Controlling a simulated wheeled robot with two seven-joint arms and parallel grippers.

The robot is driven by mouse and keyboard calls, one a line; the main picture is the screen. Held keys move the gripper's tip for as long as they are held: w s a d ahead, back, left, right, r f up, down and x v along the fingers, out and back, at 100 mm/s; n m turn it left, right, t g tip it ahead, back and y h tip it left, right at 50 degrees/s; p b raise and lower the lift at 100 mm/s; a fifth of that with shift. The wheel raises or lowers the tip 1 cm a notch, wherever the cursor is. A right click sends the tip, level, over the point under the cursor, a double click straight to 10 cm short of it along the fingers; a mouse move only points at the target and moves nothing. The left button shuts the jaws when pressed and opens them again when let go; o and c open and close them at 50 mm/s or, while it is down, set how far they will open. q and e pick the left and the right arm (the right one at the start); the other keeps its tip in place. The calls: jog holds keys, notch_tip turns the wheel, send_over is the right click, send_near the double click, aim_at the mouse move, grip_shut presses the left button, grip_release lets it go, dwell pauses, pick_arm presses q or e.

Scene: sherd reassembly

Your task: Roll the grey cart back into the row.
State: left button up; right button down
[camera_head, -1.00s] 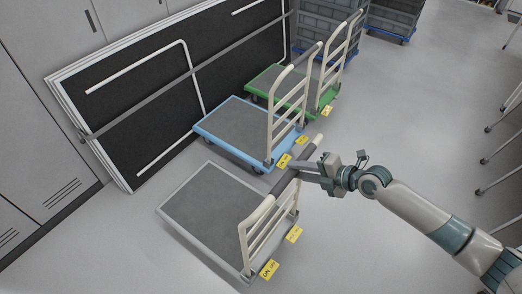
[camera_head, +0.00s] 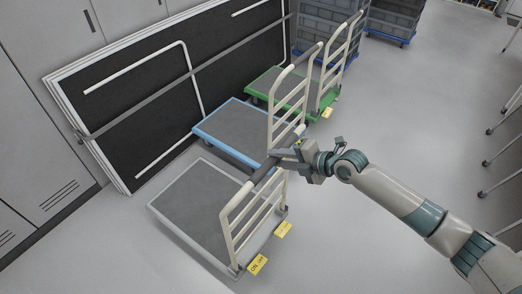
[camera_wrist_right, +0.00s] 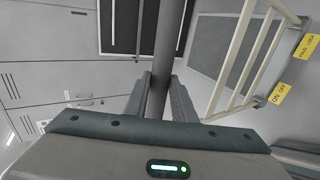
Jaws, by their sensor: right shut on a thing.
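The grey cart (camera_head: 190,204) stands nearest in the head view, with a grey deck and a cream handle frame (camera_head: 226,226) at its right end. My right gripper (camera_head: 283,160) is shut on the dark bar at the top of this handle; the fingers partly hide it. In the wrist view the bar (camera_wrist_right: 170,50) runs between the two fingers. The row beyond holds a blue cart (camera_head: 215,141) and a green cart (camera_head: 251,91), their handles also on the right. The grey cart is close beside the blue one. My left gripper is not in view.
A framed dark panel (camera_head: 130,95) leans on the grey lockers (camera_head: 30,150) past the decks' left ends. Stacked grey crates (camera_head: 324,40) stand beyond the green cart. Open floor lies to the right, with thin metal legs (camera_head: 503,118) at the right edge.

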jog(key=w+a+b, duration=0.1)
jog(key=a, duration=0.1)
jog(key=w+a+b, duration=0.1)
jog(key=w+a, duration=0.1)
jog(key=a, duration=0.1)
jog(key=shift+w+f+b, duration=0.1)
jog(key=shift+w+b, duration=0.1)
jog(key=shift+b, duration=0.1)
jog(key=shift+s+d, duration=0.1)
jog(key=shift+d, duration=0.05)
jog(key=c, duration=1.2)
grip_release()
jog(key=shift+p+v, duration=0.8)
jog(key=shift+v, duration=1.45)
jog(key=shift+p+v, duration=0.65)
jog(key=shift+v, duration=2.1)
